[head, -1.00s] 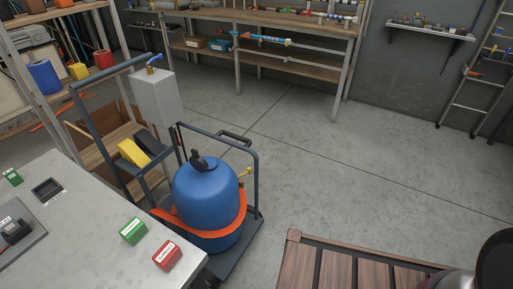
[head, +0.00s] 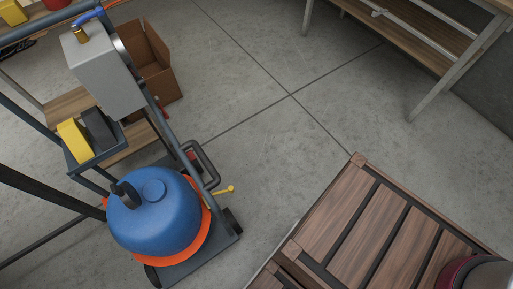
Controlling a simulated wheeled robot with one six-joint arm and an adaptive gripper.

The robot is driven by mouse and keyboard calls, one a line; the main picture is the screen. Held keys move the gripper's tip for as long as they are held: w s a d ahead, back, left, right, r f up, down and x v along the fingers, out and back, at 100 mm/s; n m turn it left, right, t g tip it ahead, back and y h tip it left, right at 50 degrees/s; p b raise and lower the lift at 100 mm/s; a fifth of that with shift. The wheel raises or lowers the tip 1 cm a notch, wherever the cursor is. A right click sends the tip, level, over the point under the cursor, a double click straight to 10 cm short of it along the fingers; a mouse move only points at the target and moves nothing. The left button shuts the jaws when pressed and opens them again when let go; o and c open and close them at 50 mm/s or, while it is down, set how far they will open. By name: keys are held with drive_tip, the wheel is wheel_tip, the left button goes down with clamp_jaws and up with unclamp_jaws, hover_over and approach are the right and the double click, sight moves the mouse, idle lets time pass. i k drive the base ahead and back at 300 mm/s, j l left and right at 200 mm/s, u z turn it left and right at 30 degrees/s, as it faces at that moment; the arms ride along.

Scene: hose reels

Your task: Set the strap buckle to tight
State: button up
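A blue tank (head: 155,222) stands on a dark wheeled cart (head: 212,250) at the lower left of the head view. An orange strap (head: 203,232) goes around the tank low down and is partly hidden by it. A yellow-knobbed lever (head: 222,191) sticks out at the tank's right side, by the cart's frame. I cannot tell for sure whether this is the strap buckle or how tight the strap is.
A grey box with a blue-handled tap (head: 103,75) is mounted on the cart's frame. A small tray holds a yellow block (head: 75,141) and a dark block. A slatted wooden table (head: 375,235) fills the lower right. A workbench (head: 440,45) stands at the upper right. Floor between is clear.

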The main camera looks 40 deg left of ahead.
sight(231, 189)
drive_tip(key=i, duration=2.1)
drive_tip(key=i+u, duration=0.15)
drive_tip(key=u, duration=0.25)
drive_tip(key=i+u, duration=0.1)
drive_tip(key=u, duration=0.35)
drive_tip(key=i+l+u, duration=0.1)
drive_tip(key=u, duration=0.3)
drive_tip(key=i+l+u, duration=0.1)
drive_tip(key=u, duration=0.35)
drive_tip(key=l+u, duration=0.1)
drive_tip(key=u, duration=2.75)
drive_tip(key=i+l+u, duration=0.2)
drive_tip(key=l, duration=0.3)
drive_tip(key=l+u, duration=0.2)
drive_tip(key=l, duration=0.25)
